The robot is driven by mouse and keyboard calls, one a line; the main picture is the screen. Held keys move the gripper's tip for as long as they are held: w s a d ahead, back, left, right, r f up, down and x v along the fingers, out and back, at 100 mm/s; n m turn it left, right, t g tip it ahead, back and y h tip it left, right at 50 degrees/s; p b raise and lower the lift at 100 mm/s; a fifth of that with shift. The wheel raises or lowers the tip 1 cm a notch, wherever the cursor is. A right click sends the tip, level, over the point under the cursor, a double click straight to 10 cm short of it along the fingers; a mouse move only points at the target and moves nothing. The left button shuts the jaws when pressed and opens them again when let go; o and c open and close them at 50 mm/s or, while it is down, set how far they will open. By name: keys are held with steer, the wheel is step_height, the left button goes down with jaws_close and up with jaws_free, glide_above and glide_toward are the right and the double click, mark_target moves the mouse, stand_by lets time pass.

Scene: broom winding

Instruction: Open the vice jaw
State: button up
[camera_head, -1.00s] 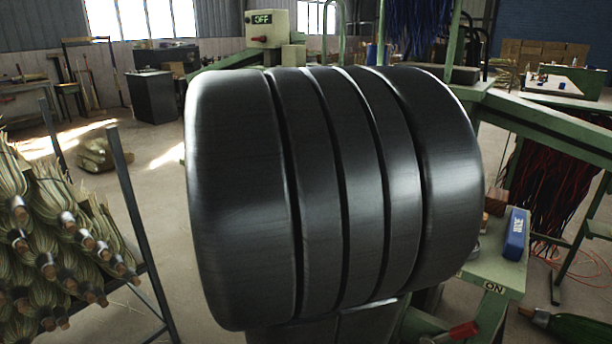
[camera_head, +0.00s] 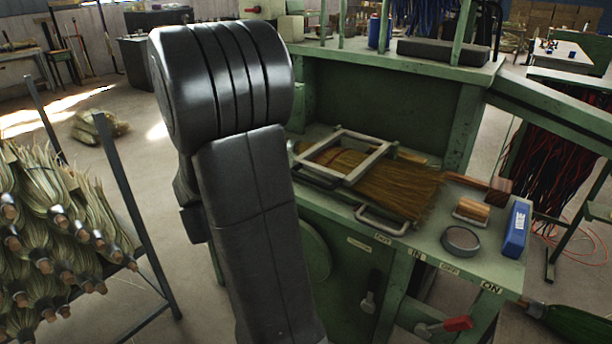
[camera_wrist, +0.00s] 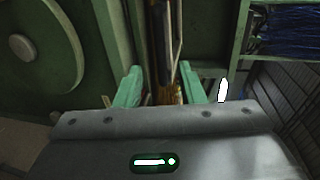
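A pale square metal frame (camera_head: 345,158), which looks like the vice jaw, lies over a broom head with brown bristles (camera_head: 400,188) on the green bench. A metal loop handle (camera_head: 382,219) sticks out at the bench's front edge. My gripper is hidden in the head view. In the wrist view my gripper (camera_wrist: 160,88) shows two pale green fingers set apart. A dark upright bar (camera_wrist: 160,45) and a small brown piece show between or beyond them; I cannot tell whether they touch the fingers.
A grey round tin (camera_head: 461,240), a blue box (camera_head: 516,230) and a wooden block (camera_head: 472,210) lie on the bench's right. A red-handled lever (camera_head: 445,325) is on its front. A rack of straw brooms (camera_head: 60,235) stands left. A round green disc (camera_wrist: 42,45) shows in the wrist view.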

mark_target(303, 179)
steer(key=x, duration=1.2)
steer(key=shift+p, duration=0.35)
jaws_close()
